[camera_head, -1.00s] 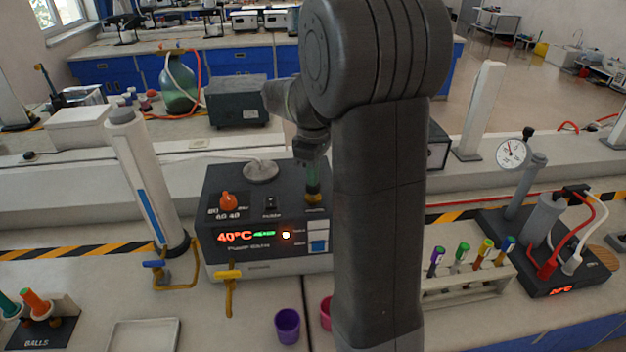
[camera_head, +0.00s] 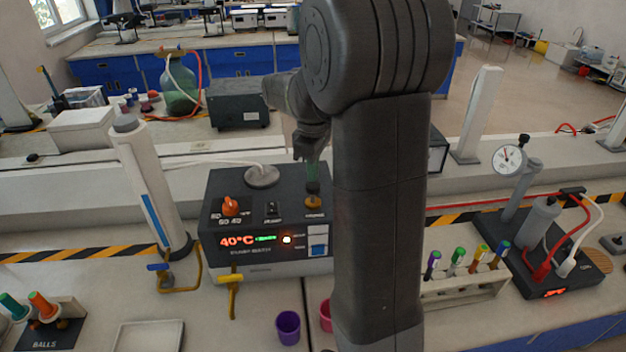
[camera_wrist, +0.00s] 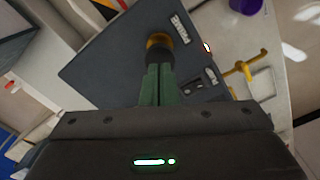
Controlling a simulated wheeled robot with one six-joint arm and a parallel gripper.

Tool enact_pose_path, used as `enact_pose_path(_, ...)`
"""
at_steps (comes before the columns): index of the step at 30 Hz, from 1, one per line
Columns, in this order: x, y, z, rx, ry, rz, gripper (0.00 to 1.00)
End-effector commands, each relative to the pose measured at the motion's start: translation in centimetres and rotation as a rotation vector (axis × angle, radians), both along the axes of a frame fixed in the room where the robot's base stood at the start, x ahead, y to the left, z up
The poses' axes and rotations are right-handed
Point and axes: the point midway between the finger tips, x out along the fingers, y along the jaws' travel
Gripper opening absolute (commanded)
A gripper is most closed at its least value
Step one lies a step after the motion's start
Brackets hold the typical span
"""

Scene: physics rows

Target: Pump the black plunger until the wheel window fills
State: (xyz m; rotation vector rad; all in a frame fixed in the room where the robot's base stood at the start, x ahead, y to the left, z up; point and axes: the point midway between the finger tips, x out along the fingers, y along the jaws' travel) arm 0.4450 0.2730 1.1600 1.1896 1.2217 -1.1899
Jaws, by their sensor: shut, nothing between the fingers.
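The black plunger (camera_head: 313,188) stands on a gold collar (camera_head: 313,203) at the right of the dark pump box's top (camera_head: 285,187). It also shows in the wrist view (camera_wrist: 158,58) beyond my green fingertips. My gripper (camera_head: 312,179) is shut and empty, pointing down right over the plunger. In the wrist view my gripper (camera_wrist: 158,68) lines up with the knob; I cannot tell whether they touch. A small window (camera_head: 318,245) on the box front is blue in its lower part and pale above. The front panel reads 40°C in red.
An orange knob (camera_head: 230,206) and a switch (camera_head: 272,210) sit on the box top left of the plunger. A yellow tap (camera_head: 232,284) is in front. A purple cup (camera_head: 288,326) and a pink cup (camera_head: 326,315) stand nearby. A test-tube rack (camera_head: 465,288) is at right.

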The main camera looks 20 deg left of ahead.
Motion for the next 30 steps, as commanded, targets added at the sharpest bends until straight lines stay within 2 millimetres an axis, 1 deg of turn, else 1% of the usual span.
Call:
enact_pose_path(14, 0.0, 0.0, 0.0, 0.0, -0.001, 0.0, 0.0)
enact_pose_path(17, 0.0, 0.0, 0.7, 0.001, -0.001, 0.0, 0.0)
enact_pose_path(23, 0.0, 0.0, 2.7, 0.002, -0.002, 0.0, 0.0)
enact_pose_path(30, 0.0, 0.0, 4.6, 0.001, -0.002, 0.0, 0.0)
